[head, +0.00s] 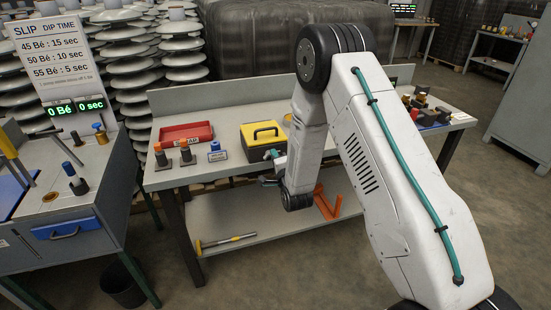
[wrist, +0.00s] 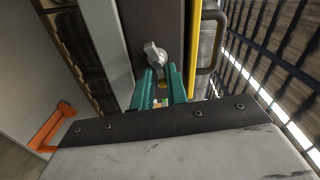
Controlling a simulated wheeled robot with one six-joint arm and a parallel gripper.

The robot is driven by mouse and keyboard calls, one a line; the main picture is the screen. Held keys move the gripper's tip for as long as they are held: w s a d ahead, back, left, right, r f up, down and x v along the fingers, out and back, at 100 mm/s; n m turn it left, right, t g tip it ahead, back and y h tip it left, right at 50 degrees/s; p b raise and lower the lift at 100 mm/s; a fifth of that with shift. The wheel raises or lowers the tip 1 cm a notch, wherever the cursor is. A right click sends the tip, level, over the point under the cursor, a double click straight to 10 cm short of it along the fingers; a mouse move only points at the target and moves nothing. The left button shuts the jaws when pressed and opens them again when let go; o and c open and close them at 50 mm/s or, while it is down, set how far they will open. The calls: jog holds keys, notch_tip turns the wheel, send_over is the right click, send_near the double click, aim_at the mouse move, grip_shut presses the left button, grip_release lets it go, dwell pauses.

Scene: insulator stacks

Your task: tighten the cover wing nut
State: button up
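The wing nut (wrist: 153,54) is a small silver-grey part on the dark front face of the box, seen in the wrist view. The box (head: 262,131) has a yellow lid with a black handle and stands on the workbench. My gripper (wrist: 162,72) has two teal fingers with a gap between them and nothing held. Its tips are just short of the wing nut, which sits nearer the left finger; contact cannot be told. In the head view my gripper (head: 272,154) is at the box's front right, and the wing nut cannot be made out.
A red tray (head: 186,134) and small blocks stand on the bench left of the box. Several dark parts (head: 425,108) stand at its right end. An orange bracket (head: 327,203) and a yellow-and-grey tool (head: 226,241) are on the lower shelf.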

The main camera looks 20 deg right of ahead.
jog(key=o, duration=0.3)
jog(key=shift+s+a+f, duration=0.1)
jog(key=shift+a+f, duration=0.05)
jog(key=s, duration=0.7)
jog(key=shift+s, duration=0.4)
jog(key=o, duration=0.7)
jog(key=shift+a, duration=0.2)
jog(key=shift+c, duration=0.2)
jog(key=shift+o, duration=0.8)
jog(key=shift+n, duration=0.6)
jog(key=w+n, duration=0.8)
jog(key=n, duration=1)
jog(key=shift+a+f, duration=0.2)
jog(key=shift+a, duration=0.1)
